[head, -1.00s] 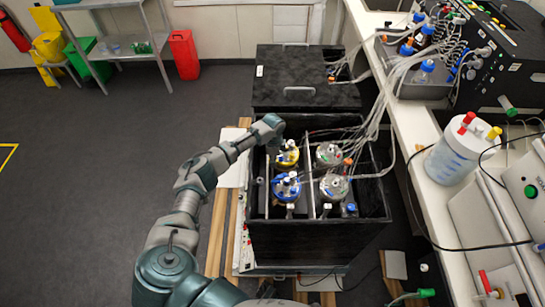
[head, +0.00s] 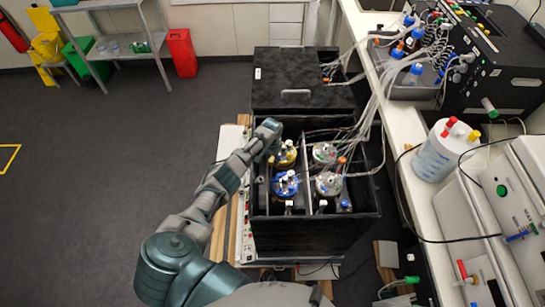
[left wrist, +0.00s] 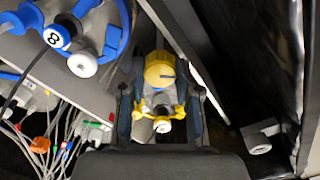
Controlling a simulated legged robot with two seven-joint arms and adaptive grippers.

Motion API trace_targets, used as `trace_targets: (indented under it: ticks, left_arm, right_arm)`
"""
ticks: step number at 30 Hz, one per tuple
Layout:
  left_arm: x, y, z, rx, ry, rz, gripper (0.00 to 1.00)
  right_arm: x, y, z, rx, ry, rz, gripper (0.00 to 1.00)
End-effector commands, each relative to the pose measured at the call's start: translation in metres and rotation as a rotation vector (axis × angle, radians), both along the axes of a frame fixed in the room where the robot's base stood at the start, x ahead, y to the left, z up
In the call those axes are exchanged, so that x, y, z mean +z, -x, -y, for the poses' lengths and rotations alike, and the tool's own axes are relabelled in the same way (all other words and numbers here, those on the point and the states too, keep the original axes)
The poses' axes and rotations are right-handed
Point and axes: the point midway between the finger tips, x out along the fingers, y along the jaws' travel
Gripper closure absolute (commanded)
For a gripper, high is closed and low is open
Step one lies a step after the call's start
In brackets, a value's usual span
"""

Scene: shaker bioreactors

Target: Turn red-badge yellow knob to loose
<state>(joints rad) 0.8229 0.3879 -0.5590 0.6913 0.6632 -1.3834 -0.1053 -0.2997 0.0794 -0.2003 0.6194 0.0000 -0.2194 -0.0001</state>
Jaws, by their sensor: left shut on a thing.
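The yellow-ringed vessel (head: 291,158) stands in the back left bay of the black shaker box. My left gripper (head: 272,139) is at its left back side, its fingers largely hidden in the head view. In the left wrist view the gripper (left wrist: 159,108) has a finger on each side of the yellow knob (left wrist: 159,72) and is shut on it. A small white-tipped fitting (left wrist: 163,127) shows between the fingers. I cannot make out a red badge. My right gripper is not in view.
A blue-ringed vessel (head: 286,185) stands in front, and two grey-topped vessels (head: 328,184) stand to the right. Loose tubes and the box walls crowd the space.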

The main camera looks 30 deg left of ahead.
Motion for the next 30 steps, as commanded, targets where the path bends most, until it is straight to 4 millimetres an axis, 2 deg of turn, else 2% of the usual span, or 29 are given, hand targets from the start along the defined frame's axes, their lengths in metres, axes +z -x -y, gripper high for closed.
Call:
trace_targets:
  ticks: [1,15,21,30]
  left_arm:
    - [-0.002,0.006,-0.002,0.047,-0.003,-0.018,1.0]
    - [-0.005,0.006,0.0,0.461,-0.004,-0.017,1.0]
    - [-0.006,0.006,0.0,0.585,-0.004,-0.018,1.0]
    - [-0.007,0.007,0.001,0.678,-0.005,-0.019,1.0]
  right_arm:
    - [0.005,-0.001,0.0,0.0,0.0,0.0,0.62]
    - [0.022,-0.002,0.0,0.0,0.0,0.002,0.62]
    - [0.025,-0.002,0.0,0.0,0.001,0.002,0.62]
    - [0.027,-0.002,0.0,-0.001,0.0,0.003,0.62]
